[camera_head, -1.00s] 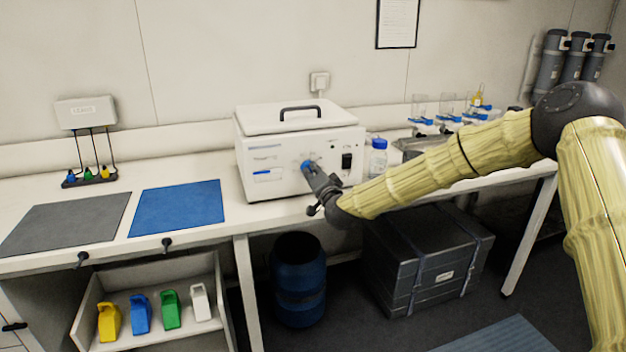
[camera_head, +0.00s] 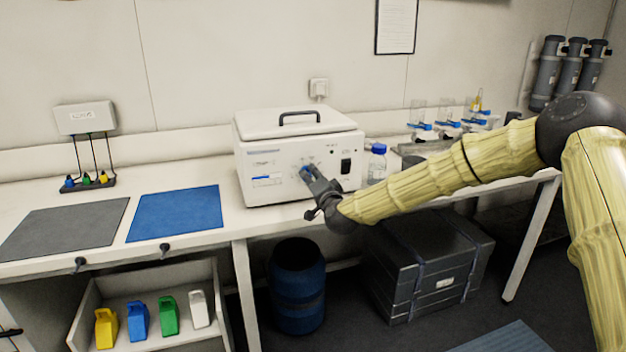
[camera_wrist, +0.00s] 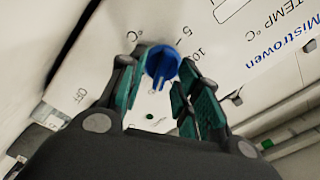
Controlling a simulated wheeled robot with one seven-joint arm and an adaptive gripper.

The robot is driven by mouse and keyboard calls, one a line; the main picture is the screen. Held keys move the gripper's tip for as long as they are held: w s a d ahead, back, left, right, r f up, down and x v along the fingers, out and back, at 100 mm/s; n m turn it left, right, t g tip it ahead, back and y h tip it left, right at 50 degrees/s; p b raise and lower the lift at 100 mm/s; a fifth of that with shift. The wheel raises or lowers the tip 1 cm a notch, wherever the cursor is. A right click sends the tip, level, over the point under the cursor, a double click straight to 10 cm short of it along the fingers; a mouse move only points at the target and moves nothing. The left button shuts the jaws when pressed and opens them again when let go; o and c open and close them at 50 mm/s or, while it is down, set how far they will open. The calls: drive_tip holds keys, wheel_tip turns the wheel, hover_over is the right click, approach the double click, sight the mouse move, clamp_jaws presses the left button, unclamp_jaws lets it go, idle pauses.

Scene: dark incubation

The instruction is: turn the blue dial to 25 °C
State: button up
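The blue dial (camera_head: 305,174) is on the front panel of the white incubator (camera_head: 274,192), partly hidden by my gripper (camera_head: 314,180) in the head view. In the wrist view the dial (camera_wrist: 162,62) lies between the tips of my gripper (camera_wrist: 163,66), one teal-padded finger on each side. The fingers are apart; a narrow gap seems to show on the right, and contact on the left is unclear. The printed scale shows 5 and 10 beside the dial, with TEMP and °C nearby. The 25 mark is not readable.
A blue-capped bottle (camera_head: 377,165) stands just right of the incubator, close behind my forearm. Blue mat (camera_head: 176,212) and grey mat (camera_head: 62,228) lie on the bench to the left. A blue drum (camera_head: 297,290) and a dark crate (camera_head: 430,270) stand below.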

drive_tip(key=v, duration=1.2)
